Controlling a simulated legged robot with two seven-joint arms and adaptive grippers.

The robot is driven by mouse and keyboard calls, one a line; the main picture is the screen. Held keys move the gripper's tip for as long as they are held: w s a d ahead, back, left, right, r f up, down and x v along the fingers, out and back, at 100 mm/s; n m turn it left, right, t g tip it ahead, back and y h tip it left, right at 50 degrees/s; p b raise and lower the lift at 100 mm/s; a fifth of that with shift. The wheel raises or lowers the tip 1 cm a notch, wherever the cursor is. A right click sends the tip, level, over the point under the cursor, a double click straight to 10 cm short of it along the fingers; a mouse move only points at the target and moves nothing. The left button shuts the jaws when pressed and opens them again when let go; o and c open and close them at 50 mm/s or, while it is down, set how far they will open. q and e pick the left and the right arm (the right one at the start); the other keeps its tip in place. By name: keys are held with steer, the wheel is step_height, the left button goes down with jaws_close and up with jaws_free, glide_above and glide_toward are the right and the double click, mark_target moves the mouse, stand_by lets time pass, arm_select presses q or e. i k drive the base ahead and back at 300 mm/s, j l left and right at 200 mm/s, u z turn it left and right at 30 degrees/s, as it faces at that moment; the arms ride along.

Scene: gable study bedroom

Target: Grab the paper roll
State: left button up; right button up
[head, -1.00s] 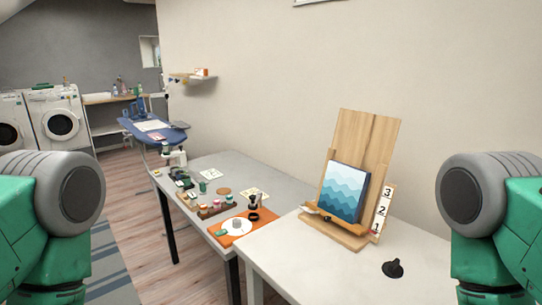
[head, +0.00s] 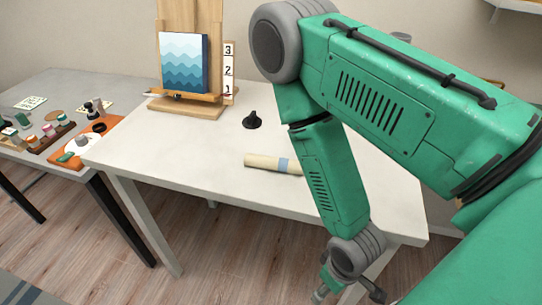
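The paper roll (head: 262,162), a cream cylinder with a pale blue band, lies on its side near the front edge of the white table (head: 185,150) in the head view. Its right end reaches behind my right forearm, so that end may be hidden. My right arm comes in from the right, bent down over the table's front. My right gripper (head: 345,292) is at the bottom edge, low in front of the table and apart from the roll. It is partly cut off, so its opening is unclear. My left gripper is out of view.
A wooden easel (head: 185,109) with a blue wave painting (head: 184,62) stands at the table's back left. A small black knob-like object (head: 252,120) stands behind the roll. A grey table (head: 58,88) with paints and an orange mat (head: 60,158) adjoins on the left.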

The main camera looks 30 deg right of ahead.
mark_target(269, 163)
steer(key=j+z, duration=0.1)
steer(key=z, duration=0.7)
